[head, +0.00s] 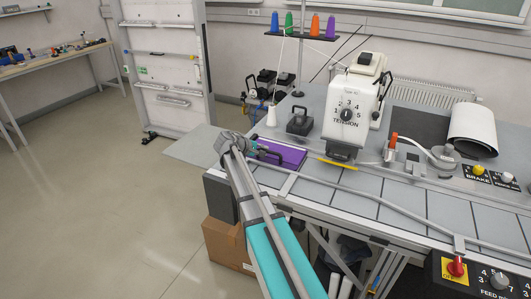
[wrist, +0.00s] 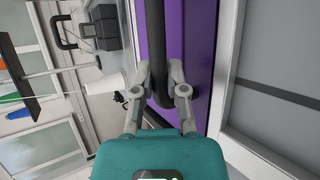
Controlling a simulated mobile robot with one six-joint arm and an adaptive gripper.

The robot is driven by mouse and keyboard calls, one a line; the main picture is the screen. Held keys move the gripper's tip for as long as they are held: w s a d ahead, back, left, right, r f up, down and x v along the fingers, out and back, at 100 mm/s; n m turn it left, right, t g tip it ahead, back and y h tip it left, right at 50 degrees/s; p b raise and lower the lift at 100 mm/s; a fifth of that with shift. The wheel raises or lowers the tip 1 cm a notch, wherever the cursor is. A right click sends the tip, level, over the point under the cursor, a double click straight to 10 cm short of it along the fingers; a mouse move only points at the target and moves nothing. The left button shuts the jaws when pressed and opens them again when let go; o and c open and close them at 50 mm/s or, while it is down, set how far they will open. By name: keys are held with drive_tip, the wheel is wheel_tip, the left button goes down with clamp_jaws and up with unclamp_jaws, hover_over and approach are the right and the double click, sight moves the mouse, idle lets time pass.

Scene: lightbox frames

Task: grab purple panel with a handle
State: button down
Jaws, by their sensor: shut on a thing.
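The purple panel (head: 290,156) lies flat at the left end of the grey worktable in the head view. In the wrist view the purple panel (wrist: 201,40) runs up the middle of the picture, with its dark bar handle (wrist: 155,45) along it. My gripper (wrist: 166,98) is at the lower end of that handle, a finger on either side, shut on it. In the head view my gripper (head: 250,150) reaches the panel's left side, and the handle (head: 270,155) shows partly beside it.
A black handled weight (head: 300,121) and a white thread cone (head: 271,117) are close by. A cardboard box (head: 226,242) sits below the table. Open floor lies to the left.

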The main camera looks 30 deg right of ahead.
drive_tip(key=shift+r, duration=0.1)
wheel_tip(320, 180, up, 10)
drive_tip(key=p, duration=1)
